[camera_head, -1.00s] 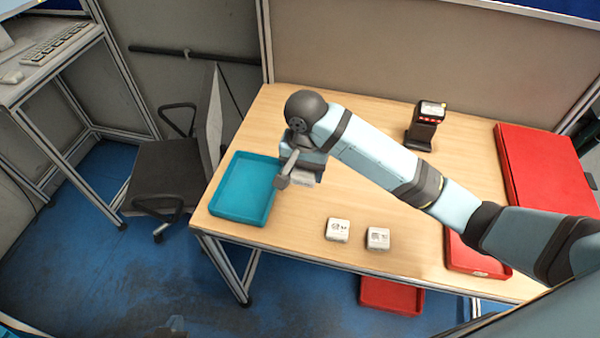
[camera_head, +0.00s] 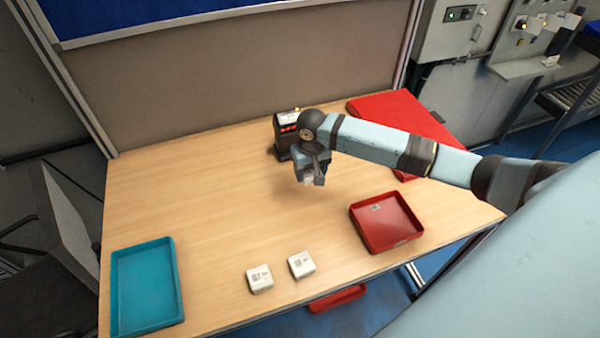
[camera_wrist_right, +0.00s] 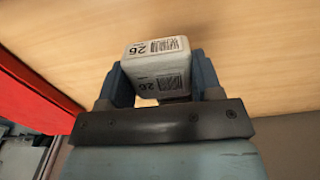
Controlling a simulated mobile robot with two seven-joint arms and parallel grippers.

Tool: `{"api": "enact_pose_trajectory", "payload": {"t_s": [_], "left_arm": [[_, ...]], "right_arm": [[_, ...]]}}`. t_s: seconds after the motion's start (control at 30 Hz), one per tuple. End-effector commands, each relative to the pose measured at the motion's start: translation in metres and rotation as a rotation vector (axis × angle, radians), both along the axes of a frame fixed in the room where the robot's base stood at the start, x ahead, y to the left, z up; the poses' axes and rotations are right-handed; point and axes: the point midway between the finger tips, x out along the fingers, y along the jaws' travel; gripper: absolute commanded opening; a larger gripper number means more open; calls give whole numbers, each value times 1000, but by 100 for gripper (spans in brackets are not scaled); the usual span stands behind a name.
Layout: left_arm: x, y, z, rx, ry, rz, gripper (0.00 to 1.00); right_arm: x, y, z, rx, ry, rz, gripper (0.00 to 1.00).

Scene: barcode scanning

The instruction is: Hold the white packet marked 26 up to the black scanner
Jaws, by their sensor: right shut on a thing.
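My right gripper (camera_head: 312,178) is shut on the white packet marked 26 (camera_wrist_right: 158,65), held above the table. In the right wrist view the packet sits between both fingers, with "26" and a barcode showing on two of its faces. In the head view the packet is mostly hidden by the gripper. The black scanner (camera_head: 284,143) stands upright at the back of the table, with red lights on its front. The gripper is in front of it and slightly to its right, apart from it. My left gripper is in neither view.
Two white packets (camera_head: 260,278) (camera_head: 301,264) lie near the table's front edge. A teal tray (camera_head: 117,290) is at the front left, a red tray (camera_head: 417,231) at the front right. A large red box (camera_head: 365,104) is at the back right. The table's left middle is clear.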

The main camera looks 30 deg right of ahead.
Motion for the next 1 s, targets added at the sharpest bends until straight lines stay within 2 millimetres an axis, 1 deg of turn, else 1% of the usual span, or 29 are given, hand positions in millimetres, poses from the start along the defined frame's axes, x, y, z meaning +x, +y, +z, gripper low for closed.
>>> {"api": "enact_pose_trajectory", "payload": {"t_s": [0.17, 0.43, 0.47, 0.5, 0.73, 1.0], "left_arm": [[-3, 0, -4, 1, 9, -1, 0], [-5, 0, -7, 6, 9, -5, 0], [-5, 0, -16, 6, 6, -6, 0], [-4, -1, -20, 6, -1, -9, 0], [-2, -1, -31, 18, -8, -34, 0], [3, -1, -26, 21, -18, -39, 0]], "right_arm": [[9, -3, -10, -1, 1, 0, 31], [33, -8, -34, -1, -1, 0, 31], [35, -9, -42, -1, -2, 1, 31], [38, -10, -46, -2, -3, 1, 31], [47, -12, -50, -2, -1, 0, 31], [48, -12, -49, -1, -1, 0, 31]]}}
